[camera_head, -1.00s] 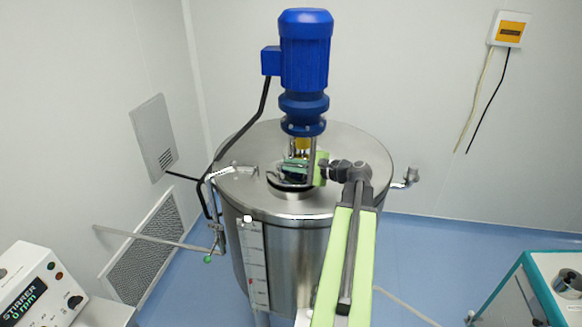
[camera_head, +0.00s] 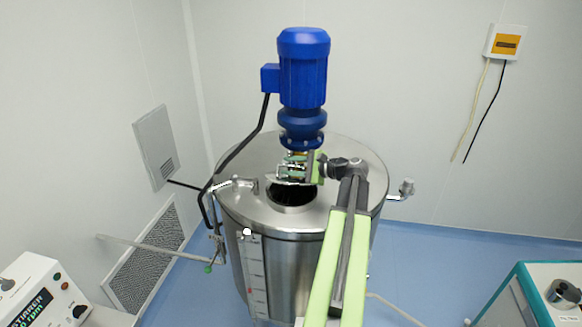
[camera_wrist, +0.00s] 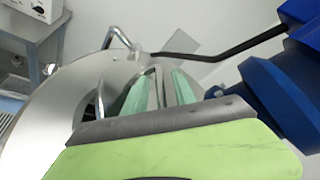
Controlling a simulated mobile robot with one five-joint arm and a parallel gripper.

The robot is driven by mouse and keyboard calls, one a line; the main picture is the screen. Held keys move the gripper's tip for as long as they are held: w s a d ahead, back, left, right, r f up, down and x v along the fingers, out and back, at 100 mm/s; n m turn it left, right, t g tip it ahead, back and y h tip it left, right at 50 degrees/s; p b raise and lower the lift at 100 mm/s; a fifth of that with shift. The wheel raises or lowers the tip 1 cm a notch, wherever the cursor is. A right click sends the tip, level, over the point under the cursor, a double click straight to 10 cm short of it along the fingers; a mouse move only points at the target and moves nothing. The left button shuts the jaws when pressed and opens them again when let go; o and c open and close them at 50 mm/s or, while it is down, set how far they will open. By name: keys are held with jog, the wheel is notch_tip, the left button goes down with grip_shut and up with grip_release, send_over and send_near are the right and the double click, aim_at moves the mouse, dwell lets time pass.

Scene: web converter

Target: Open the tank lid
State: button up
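The steel tank (camera_head: 345,160) stands in the middle of the head view, with a small hatch lid (camera_head: 274,182) in its top. The lid is raised and tilted, and a dark opening (camera_head: 291,194) shows below it. My gripper (camera_head: 292,168) is above the opening, below the blue stirrer motor. In the wrist view its two green fingers (camera_wrist: 158,92) are on either side of a thin grey metal handle (camera_wrist: 160,84), shut on it. The lid's far side is hidden by my gripper.
The blue motor (camera_head: 303,75) stands close above and behind my gripper. A bent metal pipe fitting (camera_head: 235,185) lies left on the tank top. A stirrer control box (camera_head: 40,290) is at lower left. A teal-edged unit (camera_head: 535,300) is at lower right.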

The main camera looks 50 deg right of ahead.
jog(key=shift+s, duration=0.1)
jog(key=p+v, duration=0.1)
jog(key=v, duration=0.4)
jog(key=shift+s+d+r+p, duration=0.1)
jog(key=shift+s+r+p, duration=0.15)
jog(key=shift+p, duration=0.1)
jog(key=s+d, duration=0.2)
jog(key=s, duration=0.9)
jog(key=shift+s+f, duration=0.15)
jog(key=shift+f, duration=0.1)
